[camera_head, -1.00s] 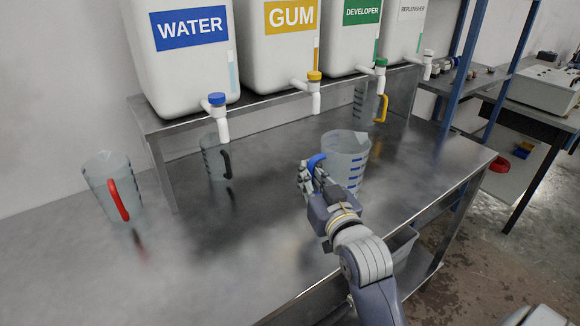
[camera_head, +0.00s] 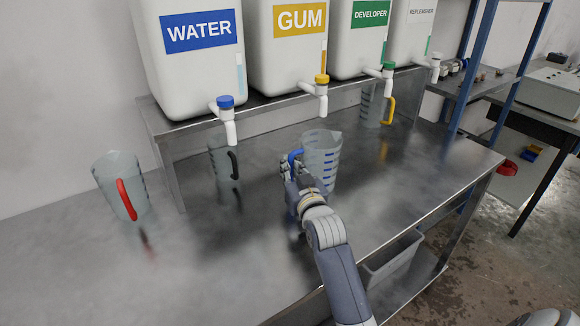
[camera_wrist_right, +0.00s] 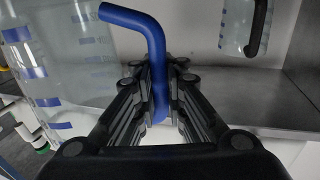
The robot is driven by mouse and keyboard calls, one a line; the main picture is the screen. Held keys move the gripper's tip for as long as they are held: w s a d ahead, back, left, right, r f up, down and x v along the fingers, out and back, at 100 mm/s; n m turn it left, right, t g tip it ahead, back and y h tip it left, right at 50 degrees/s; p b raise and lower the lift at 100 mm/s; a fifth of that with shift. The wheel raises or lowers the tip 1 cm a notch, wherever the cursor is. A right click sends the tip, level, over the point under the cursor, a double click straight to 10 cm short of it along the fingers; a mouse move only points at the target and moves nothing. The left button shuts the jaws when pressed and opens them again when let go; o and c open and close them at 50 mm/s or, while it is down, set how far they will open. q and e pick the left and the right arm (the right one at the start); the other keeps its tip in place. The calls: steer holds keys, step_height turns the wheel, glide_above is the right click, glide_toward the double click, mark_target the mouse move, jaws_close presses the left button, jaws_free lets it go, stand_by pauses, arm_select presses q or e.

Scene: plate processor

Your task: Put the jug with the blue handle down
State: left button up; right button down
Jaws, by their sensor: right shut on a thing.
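The jug with the blue handle (camera_head: 322,158) is clear, with blue marks on its side, and is upright over the middle of the steel table (camera_head: 250,260). My right gripper (camera_head: 291,172) is shut on its blue handle, on the jug's left side. In the right wrist view the jug (camera_wrist_right: 75,60) is at left and the fingers (camera_wrist_right: 158,95) close around the lower part of the handle. I cannot tell whether the jug's base touches the table, as my gripper and arm partly cover that area. My left gripper is not in view.
A red-handled jug (camera_head: 113,190) stands at left, a black-handled jug (camera_head: 220,158) and a yellow-handled jug (camera_head: 372,106) stand farther back. Labelled tanks with taps, such as WATER (camera_head: 190,70), stand on a raised shelf. The table's front right edge is near; its left and middle front are clear.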

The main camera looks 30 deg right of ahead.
steer(key=shift+f, duration=0.15)
steer(key=c, duration=1.8)
jaws_free()
arm_select(q)
steer(key=shift+w, duration=0.45)
arm_select(e)
steer(key=shift+o, duration=0.8)
steer(key=shift+r, duration=0.2)
steer(key=shift+s+f, duration=0.1)
steer(key=shift+s, duration=0.15)
arm_select(q)
steer(key=shift+s+f+b, duration=0.15)
steer(key=shift+f+b, duration=0.35)
arm_select(e)
steer(key=v, duration=1.1)
steer(key=shift+s, duration=0.25)
